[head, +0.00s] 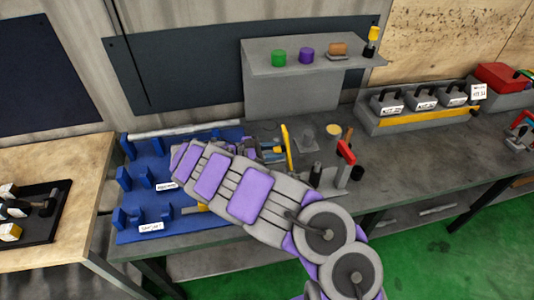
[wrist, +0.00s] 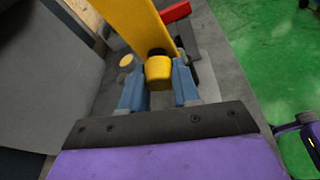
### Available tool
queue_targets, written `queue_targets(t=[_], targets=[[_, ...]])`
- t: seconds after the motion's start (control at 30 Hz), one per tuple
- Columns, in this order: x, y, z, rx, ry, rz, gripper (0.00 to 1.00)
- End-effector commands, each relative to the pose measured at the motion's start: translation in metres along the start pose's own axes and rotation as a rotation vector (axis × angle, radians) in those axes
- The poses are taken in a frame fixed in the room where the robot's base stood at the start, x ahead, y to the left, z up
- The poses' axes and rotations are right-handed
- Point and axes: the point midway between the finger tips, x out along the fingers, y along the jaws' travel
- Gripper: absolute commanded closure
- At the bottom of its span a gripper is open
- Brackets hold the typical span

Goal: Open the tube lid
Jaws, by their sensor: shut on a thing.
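The knob sits in front of the yellow plate (wrist: 135,20), which stands edge-up and runs out of the top of the picture. This plate and knob look like the lid, but no tube opening shows; what lies behind the plate is hidden.
A blue rack (head: 130,222) lies left under my arm, with a pale bar (head: 185,130) behind it. A red-handled clamp (head: 345,155) stands close right of the plate. A grey shelf (head: 300,62) with coloured pieces stands behind.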

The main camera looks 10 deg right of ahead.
Motion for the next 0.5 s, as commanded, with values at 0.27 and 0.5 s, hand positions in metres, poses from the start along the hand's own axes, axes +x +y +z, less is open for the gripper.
queue_targets(t=[0.27,0.5], targets=[[0.001,0.0008,-0.0011,-0.003,-0.008,0.001,1.0],[-0.0004,0.0006,-0.0021,-0.003,-0.008,0.001,0.61]])
